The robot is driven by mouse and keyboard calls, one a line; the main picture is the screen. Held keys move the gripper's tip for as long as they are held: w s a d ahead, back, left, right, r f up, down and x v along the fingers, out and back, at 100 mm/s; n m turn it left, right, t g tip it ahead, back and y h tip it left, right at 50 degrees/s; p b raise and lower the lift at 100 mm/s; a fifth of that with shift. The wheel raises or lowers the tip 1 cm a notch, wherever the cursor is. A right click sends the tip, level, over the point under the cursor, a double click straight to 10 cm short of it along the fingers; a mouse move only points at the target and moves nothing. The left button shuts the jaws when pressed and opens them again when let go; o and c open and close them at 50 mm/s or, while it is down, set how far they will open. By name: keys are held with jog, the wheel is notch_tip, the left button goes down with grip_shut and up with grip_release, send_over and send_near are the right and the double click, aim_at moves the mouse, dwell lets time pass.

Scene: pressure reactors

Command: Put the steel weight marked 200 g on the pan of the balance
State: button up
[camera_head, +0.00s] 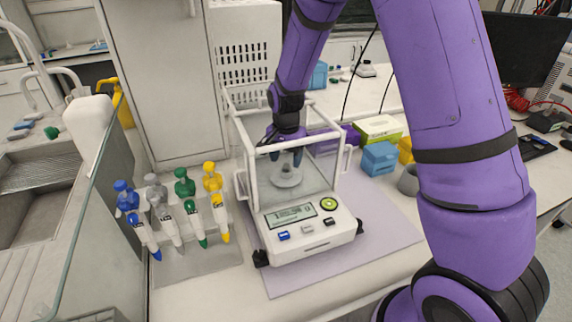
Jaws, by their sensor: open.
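The balance (308,248) stands on a pale mat with a clear draft shield around its pan and a lit display (290,214) whose digits are too small to read surely. My gripper (287,160) reaches down into the shield from above, open, with its fingertips just over the pan. On the round grey pan (287,184) a small grey metal piece (287,170) shows between and below the fingertips. It looks like the steel weight, but no marking is readable. Whether the fingers touch it cannot be told.
Coloured pipettes (170,215) stand in a rack left of the balance. The shield's frame (240,140) surrounds my gripper closely.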

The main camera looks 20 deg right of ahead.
jog(key=s+d+r+n+t, duration=0.1)
jog(key=s+r, duration=0.2)
jog(key=r, duration=0.6)
jog(key=s+d+r+n, duration=0.1)
jog(key=s+r, duration=0.2)
jog(key=r, duration=0.6)
jog(key=s+d+r+n+t, duration=0.2)
jog(key=s+r, duration=0.3)
jog(key=s, duration=0.7)
jog(key=s+d+r+n+t, duration=0.2)
jog(key=s+r+n, duration=0.3)
jog(key=s, duration=0.7)
jog(key=shift+d+r, duration=0.2)
jog(key=shift+d, duration=0.25)
